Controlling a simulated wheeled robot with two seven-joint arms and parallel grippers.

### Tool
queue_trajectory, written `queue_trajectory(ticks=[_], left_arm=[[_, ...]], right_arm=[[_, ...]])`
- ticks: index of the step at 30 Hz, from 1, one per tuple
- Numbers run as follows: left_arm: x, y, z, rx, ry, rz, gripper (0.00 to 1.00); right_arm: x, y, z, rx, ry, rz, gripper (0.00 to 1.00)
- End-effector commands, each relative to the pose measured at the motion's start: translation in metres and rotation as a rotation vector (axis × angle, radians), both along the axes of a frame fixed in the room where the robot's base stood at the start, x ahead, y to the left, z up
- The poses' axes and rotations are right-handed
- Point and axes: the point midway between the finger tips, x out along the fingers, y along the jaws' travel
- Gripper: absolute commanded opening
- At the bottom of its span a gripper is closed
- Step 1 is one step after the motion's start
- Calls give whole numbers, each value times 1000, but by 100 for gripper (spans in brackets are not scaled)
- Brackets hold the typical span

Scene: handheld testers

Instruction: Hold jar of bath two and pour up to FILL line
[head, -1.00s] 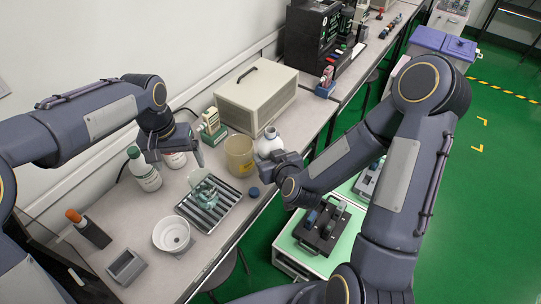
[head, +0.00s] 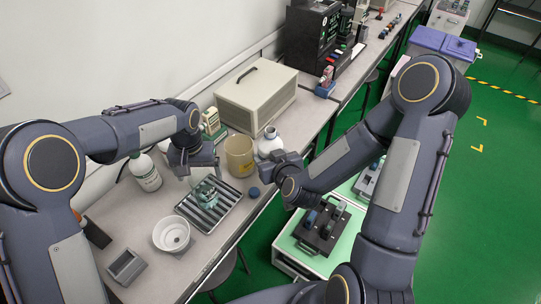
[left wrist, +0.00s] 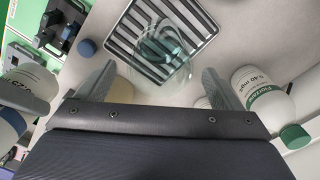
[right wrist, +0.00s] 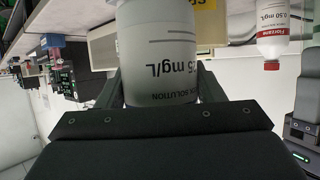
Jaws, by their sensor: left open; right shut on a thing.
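A clear glass jar (head: 207,191) stands on a dark slatted tray (head: 187,212) on the bench; it also shows in the left wrist view (left wrist: 160,55). I cannot make out a FILL line on it. My left gripper (head: 202,172) is open just behind and above the jar, its fingers apart and empty; the jar appears beyond the fingertips. My right gripper (head: 285,162) is shut on a white bottle (head: 268,143), upright at the bench's front edge. In the right wrist view its grey-white label (right wrist: 158,62) reads "mg/L" and "solution", seen upside down.
A blue cap (head: 254,192) lies right of the tray. A beige beaker (head: 239,156) stands between the jar and the held bottle. A green-capped bottle (head: 146,174) stands left, a white bowl (head: 171,233) in front. A beige case (head: 256,94) is behind.

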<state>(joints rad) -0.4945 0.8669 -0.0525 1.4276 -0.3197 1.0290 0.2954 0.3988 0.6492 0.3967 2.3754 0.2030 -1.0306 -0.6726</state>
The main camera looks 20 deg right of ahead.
Motion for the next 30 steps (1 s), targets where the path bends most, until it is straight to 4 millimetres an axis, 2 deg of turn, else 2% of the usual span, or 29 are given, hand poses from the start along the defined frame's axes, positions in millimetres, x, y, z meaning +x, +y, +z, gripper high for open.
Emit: queue_trajectory(ticks=[16,22,30], left_arm=[[0,0,-51,2,2,-1,88],[0,0,-60,2,2,0,88],[0,0,-62,0,1,0,88]], right_arm=[[1,0,1,0,-3,0,22],[1,0,1,-1,-3,0,22],[1,0,1,-1,-3,0,22]])
